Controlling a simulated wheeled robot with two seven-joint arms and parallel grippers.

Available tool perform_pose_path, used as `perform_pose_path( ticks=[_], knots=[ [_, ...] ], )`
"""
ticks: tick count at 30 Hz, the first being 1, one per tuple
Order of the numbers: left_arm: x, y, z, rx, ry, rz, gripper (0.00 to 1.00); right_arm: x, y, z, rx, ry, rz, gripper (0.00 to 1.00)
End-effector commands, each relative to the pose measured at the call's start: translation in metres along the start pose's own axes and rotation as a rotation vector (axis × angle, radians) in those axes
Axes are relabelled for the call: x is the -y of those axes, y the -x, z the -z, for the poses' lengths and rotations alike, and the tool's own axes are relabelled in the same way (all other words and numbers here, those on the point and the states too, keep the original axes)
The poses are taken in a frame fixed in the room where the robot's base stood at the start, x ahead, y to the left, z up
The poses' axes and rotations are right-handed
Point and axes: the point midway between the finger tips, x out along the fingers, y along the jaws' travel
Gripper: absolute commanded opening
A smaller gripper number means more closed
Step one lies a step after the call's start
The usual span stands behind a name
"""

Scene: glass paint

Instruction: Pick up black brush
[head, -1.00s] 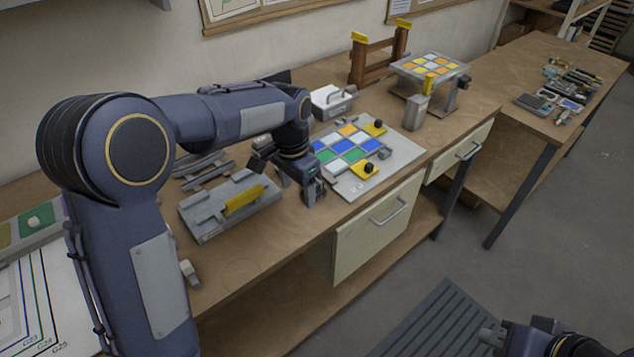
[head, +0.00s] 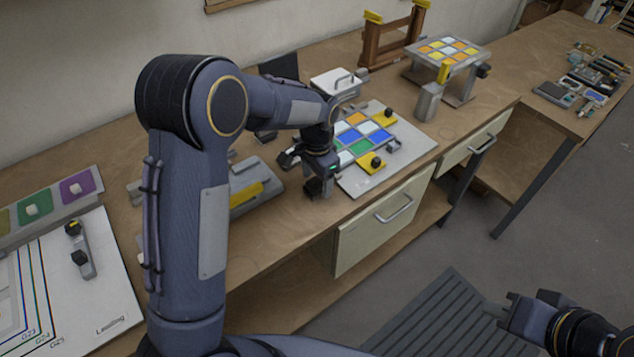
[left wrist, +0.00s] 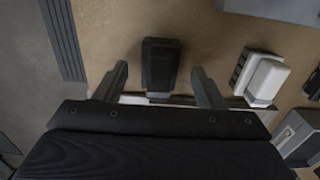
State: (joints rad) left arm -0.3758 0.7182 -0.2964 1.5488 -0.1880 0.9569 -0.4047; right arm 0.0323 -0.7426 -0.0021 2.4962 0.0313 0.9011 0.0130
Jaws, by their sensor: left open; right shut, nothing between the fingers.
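A dark block that appears to be the black brush (left wrist: 160,62) shows in the left wrist view, between the two spread fingers of my left gripper. A clear gap shows on each side of it. In the head view my left gripper (head: 306,172) is low over the bench, just left of the colored tile board; the brush cannot be told apart from the dark fingers there. My left gripper is open. My right gripper (head: 514,318) is shut and empty, low at the right, over the floor.
The tile board (head: 405,152) lies right of my left gripper. A white box (head: 335,82) stands behind. A white-topped block (left wrist: 266,78) is right of the fingers in the left wrist view. A drawer (head: 380,222) is below.

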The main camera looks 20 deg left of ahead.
Motion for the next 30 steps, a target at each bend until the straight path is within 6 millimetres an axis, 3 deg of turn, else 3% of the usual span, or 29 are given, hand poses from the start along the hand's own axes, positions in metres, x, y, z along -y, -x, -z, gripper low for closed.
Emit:
perform_pose_path(
  ticks=[10, 21, 30],
  knots=[
    [0.0, -0.0091, -0.0004, 0.0, 0.0, 0.0, 0.62, 0.0004, 0.0009, 0.0004, 0.0, 0.0, 0.0, 0.0],
    [-0.0001, -0.0087, -0.0002, -0.001, 0.0, 0.0, 0.15, 0.0004, 0.0009, 0.0004, 0.0, 0.0, 0.0, 0.0],
    [0.0, -0.0061, 0.0003, -0.002, 0.0, 0.0, 0.14, 0.0003, 0.0006, 0.0003, 0.0, 0.0, 0.0, 0.0]
  ],
)
